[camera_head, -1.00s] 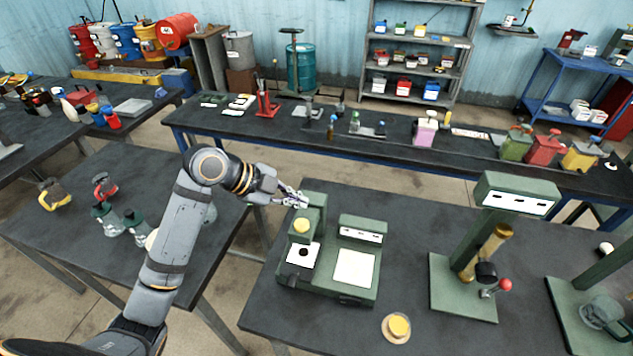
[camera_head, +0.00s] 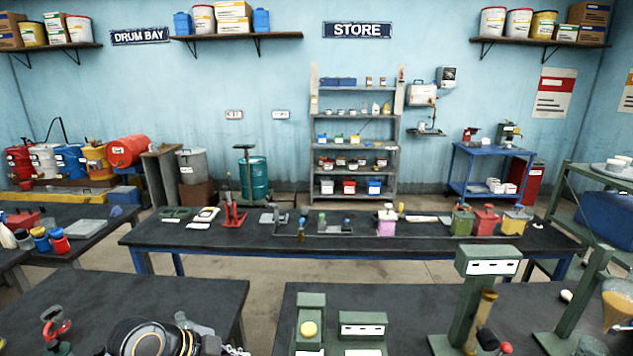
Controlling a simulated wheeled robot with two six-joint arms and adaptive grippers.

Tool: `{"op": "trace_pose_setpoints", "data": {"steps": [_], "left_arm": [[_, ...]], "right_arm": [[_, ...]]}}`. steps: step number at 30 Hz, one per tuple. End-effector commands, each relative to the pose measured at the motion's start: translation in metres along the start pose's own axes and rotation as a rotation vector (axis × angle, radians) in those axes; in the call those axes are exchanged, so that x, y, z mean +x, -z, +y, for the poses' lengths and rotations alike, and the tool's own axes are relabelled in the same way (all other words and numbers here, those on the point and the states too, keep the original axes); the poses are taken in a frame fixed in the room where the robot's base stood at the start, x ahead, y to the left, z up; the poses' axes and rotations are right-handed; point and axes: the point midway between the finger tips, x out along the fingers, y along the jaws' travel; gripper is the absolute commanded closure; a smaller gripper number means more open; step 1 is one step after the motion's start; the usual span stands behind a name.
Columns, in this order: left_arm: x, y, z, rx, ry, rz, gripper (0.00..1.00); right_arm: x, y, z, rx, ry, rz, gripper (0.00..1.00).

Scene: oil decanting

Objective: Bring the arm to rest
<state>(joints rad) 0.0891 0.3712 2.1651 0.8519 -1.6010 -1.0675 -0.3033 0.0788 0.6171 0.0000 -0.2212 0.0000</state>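My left arm shows at the bottom edge, left of centre, with only its dark, orange-ringed joint and part of the wrist in the frame. My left gripper (camera_head: 235,350) is a small silver piece cut by the bottom edge, over the gap between two dark tables. Whether it is open or shut cannot be made out, and I see nothing held. My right gripper is not in view.
Green stands (camera_head: 487,262) rise on the front table at the right. Red and green tools (camera_head: 55,325) stand on the left table (camera_head: 190,287). A long middle bench (camera_head: 360,242) holds pots and tins. A shelf rack (camera_head: 355,130) and drums line the wall.

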Motion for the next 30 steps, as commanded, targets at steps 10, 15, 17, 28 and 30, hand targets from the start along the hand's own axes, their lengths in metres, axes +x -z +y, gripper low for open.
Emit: {"op": "trace_pose_setpoints", "data": {"steps": [10, 15, 17, 28, 30], "left_arm": [[0.022, -0.058, 0.077, -0.525, 0.064, -0.228, 1.0], [0.017, -0.088, 0.118, -0.797, 0.144, -0.352, 1.0], [0.013, -0.098, 0.132, -0.894, 0.183, -0.397, 1.0], [0.033, -0.17, 0.192, -1.239, 0.351, -0.574, 1.0], [0.054, -0.187, 0.199, -1.242, 0.346, -0.582, 1.0]], "right_arm": [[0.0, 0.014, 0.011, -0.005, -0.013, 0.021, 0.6], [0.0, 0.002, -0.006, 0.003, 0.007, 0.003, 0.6], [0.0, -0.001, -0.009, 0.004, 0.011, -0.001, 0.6], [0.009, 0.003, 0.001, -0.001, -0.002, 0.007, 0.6], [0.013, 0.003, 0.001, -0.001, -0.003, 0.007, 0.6]]}}
